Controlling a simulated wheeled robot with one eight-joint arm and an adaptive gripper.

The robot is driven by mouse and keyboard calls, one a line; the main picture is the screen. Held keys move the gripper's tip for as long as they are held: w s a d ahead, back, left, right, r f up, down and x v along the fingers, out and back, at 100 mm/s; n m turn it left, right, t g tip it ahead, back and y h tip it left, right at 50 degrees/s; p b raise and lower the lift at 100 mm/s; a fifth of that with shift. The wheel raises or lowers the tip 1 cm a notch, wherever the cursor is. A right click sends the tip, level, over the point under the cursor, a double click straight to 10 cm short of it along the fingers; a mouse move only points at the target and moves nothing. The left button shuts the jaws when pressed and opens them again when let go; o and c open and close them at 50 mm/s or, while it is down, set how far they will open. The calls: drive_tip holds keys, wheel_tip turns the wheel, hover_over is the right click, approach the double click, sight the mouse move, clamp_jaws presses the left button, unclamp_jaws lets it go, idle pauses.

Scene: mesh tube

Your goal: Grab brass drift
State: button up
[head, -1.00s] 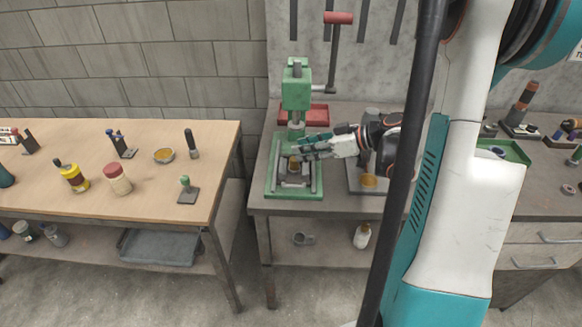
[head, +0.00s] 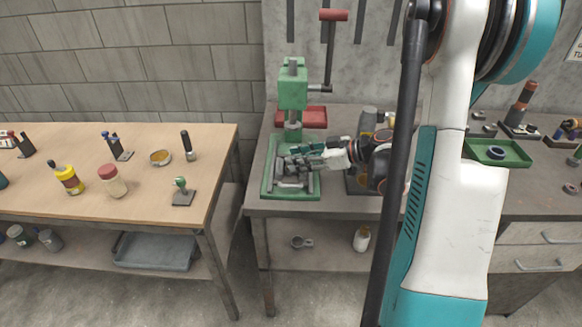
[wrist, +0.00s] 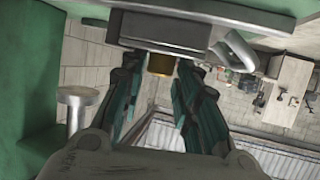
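A brass-coloured piece, which looks like the brass drift (wrist: 160,64), shows in the wrist view below a grey metal block, between the ends of my fingers. Most of it is hidden by the block. My gripper (wrist: 158,82) is open, with a visible gap between each finger and the brass. In the head view my gripper (head: 292,163) reaches in from the right, low over the base of the green press (head: 293,88). The brass piece at the press is hidden behind the fingers there.
A red tray (head: 314,117) lies behind the press. A dark plate with bottles and a brass-coloured item (head: 362,181) stands close to my wrist. A green tray (head: 497,152) is at right. The wooden table (head: 80,140) at left holds bottles and tools.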

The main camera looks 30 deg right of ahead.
drive_tip(key=shift+w+a+f, duration=0.2)
drive_tip(key=shift+w+a, duration=0.1)
drive_tip(key=shift+w, duration=0.05)
clamp_jaws()
drive_tip(key=shift+r, duration=0.1)
